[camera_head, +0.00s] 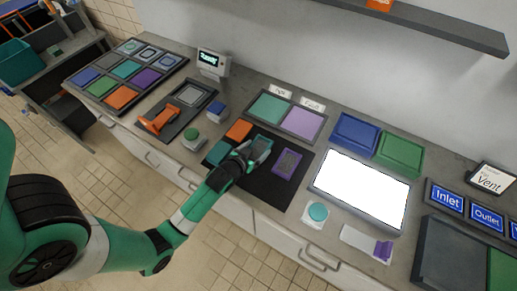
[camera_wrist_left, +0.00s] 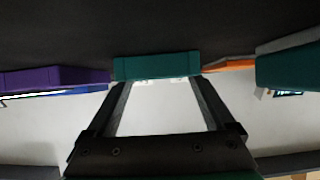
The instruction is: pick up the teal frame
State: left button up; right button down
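The teal frame (camera_head: 262,147) lies on the black mat (camera_head: 262,187), left of the purple frame (camera_head: 287,163). My left gripper (camera_head: 246,153) is at its near left side in the head view. In the left wrist view, the teal frame (camera_wrist_left: 157,66) sits across the ends of the two spread fingers of my left gripper (camera_wrist_left: 162,84). The fingers look open about as wide as the frame; contact cannot be made out. The gripper hides part of the frame in the head view. My right gripper is not in view.
An orange block (camera_head: 239,130) and a teal block (camera_head: 217,152) lie close to the left gripper. A tray with teal and lilac panels (camera_head: 286,115) stands behind. A white lit panel (camera_head: 360,188) is to the right. The mat's front part is clear.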

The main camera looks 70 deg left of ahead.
aim_at(257, 150)
pick_arm(q)
jog(key=c, duration=0.9)
jog(key=shift+r, duration=0.15)
jog(key=shift+r, duration=0.25)
notch_tip(257, 150, up, 3)
jog(key=shift+f+p, duration=0.1)
jog(key=shift+p, duration=0.8)
jog(key=s+d+r+p, duration=0.2)
jog(key=s+d+r, duration=0.1)
jog(key=s+d+r+p, duration=0.2)
jog(key=s+d+r, duration=0.1)
jog(key=d, duration=0.1)
jog(key=s+d+r+p, duration=0.2)
jog(key=s+d+r, duration=0.1)
jog(key=shift+d+r, duration=0.25)
jog(key=shift+d, duration=0.15)
